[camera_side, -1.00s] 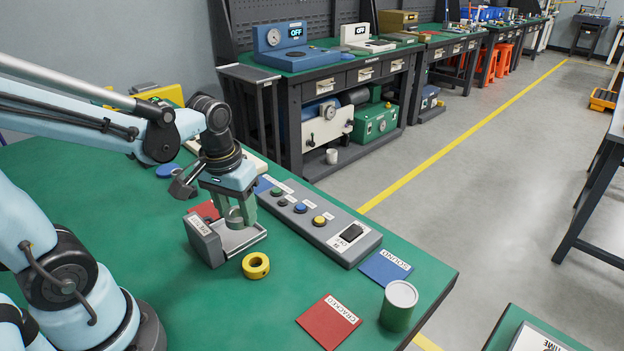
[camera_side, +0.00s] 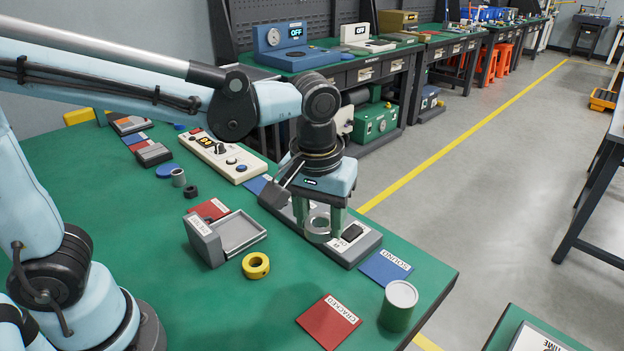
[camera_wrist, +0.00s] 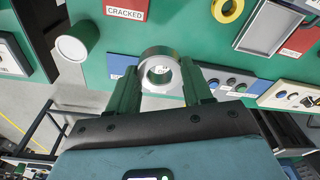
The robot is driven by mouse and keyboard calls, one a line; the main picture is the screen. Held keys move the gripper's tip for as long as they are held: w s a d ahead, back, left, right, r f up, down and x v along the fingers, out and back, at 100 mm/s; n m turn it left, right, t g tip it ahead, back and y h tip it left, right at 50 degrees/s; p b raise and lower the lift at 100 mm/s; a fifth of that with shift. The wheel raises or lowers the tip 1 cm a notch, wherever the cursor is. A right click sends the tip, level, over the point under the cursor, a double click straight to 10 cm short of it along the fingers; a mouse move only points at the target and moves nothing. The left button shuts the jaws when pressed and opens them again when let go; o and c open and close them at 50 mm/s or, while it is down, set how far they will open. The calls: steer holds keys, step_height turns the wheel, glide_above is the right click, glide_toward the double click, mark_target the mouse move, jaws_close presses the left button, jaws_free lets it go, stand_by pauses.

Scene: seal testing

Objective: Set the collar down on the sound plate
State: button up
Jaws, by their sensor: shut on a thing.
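My gripper (camera_side: 318,222) is shut on the collar (camera_side: 318,235), a grey metal ring, held up in front of the grey control box. In the wrist view the collar (camera_wrist: 151,58) sits between the two green fingers (camera_wrist: 161,88), its hole facing the camera. The sound plate (camera_side: 385,268) is a flat blue plate with a white SOUND label, lying on the green table right of the collar. In the wrist view a blue plate (camera_wrist: 116,73) is partly hidden behind the left finger. The sound plate's top is bare.
A red CRACKED plate (camera_side: 328,322) and a green can (camera_side: 398,306) stand near the sound plate. The control box (camera_side: 360,247) is just behind it. A yellow ring (camera_side: 256,265) and an empty shallow tray (camera_side: 238,233) are to the left. Table edge runs close at right.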

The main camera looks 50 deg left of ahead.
steer(key=d, duration=0.4)
steer(key=w+d+f, duration=0.1)
steer(key=d, duration=0.3)
steer(key=w+d, duration=0.1)
steer(key=d, duration=0.4)
steer(key=shift+f, duration=0.35)
steer(key=shift+w+f, duration=0.15)
steer(key=shift+w, duration=0.05)
glide_above(385, 269)
steer(key=f, duration=0.7)
steer(key=shift+s, duration=0.2)
steer(key=shift+f, duration=1.9)
steer(key=shift+f, duration=0.2)
steer(key=o, duration=0.9)
steer(key=shift+o, duration=0.2)
